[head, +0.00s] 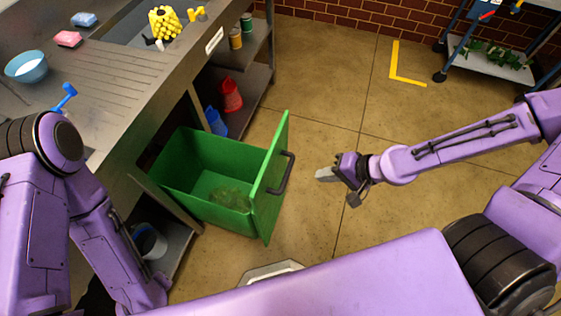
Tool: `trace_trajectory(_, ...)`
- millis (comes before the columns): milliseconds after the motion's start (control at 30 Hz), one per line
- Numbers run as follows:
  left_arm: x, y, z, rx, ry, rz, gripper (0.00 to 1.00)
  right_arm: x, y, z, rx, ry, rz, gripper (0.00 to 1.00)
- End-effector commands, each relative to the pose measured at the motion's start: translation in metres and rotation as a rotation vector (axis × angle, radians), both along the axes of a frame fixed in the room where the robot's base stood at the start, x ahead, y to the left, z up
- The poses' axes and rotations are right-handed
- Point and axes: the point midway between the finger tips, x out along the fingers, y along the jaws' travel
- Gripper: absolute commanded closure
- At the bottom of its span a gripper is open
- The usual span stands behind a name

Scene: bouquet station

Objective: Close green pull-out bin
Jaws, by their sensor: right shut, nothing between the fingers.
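The green pull-out bin (203,168) stands pulled out from under the steel counter, in the middle left of the head view. Some greenish scraps lie on its floor. Its green front panel (270,180) faces right and carries a dark bar handle (284,174). My right gripper (324,174) is shut and empty. It is to the right of the handle, apart from it, with its fingers pointing left toward the panel. My left arm comes in at the lower left, but its gripper is not visible.
The steel counter (125,85) runs along the left, with a blue bowl (26,67), sponges and yellow flowers (164,22). Red (231,94) and blue bottles stand on the shelf behind the bin. A cart (490,60) is at the upper right. The floor right of the bin is clear.

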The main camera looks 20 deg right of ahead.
Motion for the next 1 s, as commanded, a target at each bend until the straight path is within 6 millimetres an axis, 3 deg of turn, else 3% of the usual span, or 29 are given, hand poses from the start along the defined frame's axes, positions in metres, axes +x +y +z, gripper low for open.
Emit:
trace_trajectory(67,0.0,0.0,0.004,0.0,0.0,0.0,0.67,0.004,0.007,0.014,0.032,-0.027,0.03,1.0)
trace_trajectory(167,0.0,0.0,-0.002,0.0,0.0,0.0,0.67,0.005,0.012,0.01,0.038,-0.032,0.044,1.0)
trace_trajectory(433,0.0,0.0,-0.032,0.0,0.0,0.0,0.67,0.023,0.041,-0.028,0.035,-0.026,0.049,1.0)
trace_trajectory(667,0.0,0.0,-0.042,0.0,0.0,0.0,0.67,0.044,0.072,-0.058,0.037,-0.028,0.047,1.0)
trace_trajectory(800,0.0,0.0,-0.036,0.0,0.0,0.0,0.67,0.058,0.091,-0.052,0.036,-0.032,0.047,1.0)
trace_trajectory(1000,0.0,0.0,-0.035,0.0,0.0,0.0,0.67,0.066,0.102,-0.052,0.038,-0.032,0.043,1.0)
